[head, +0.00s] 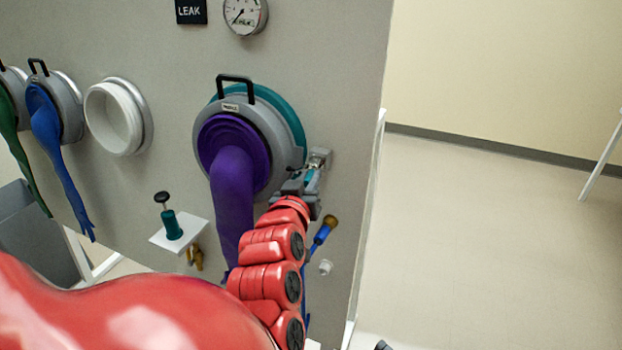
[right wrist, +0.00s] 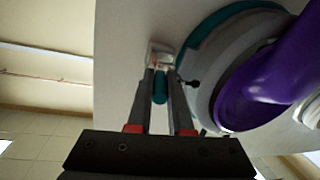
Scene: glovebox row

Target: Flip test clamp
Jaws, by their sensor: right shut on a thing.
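The test clamp (head: 319,157) is a small metallic latch with a teal handle, mounted on the grey panel at the right edge of the purple glove port. In the right wrist view its pale bracket (right wrist: 161,53) sits on the panel, with the teal handle (right wrist: 160,88) pointing back toward my gripper. My right gripper (head: 308,178) reaches up to the clamp; its fingers (right wrist: 162,82) are shut on the teal handle. In the head view the fingers and handle overlap, so the contact is partly hidden. My left gripper is not in view.
The grey port ring (head: 278,150) with its purple glove (head: 232,190) is close left of my gripper. A blue-handled valve (head: 322,236) is just below it. A small shelf with a teal fitting (head: 172,226) is at lower left. Open floor (head: 490,230) lies right of the panel.

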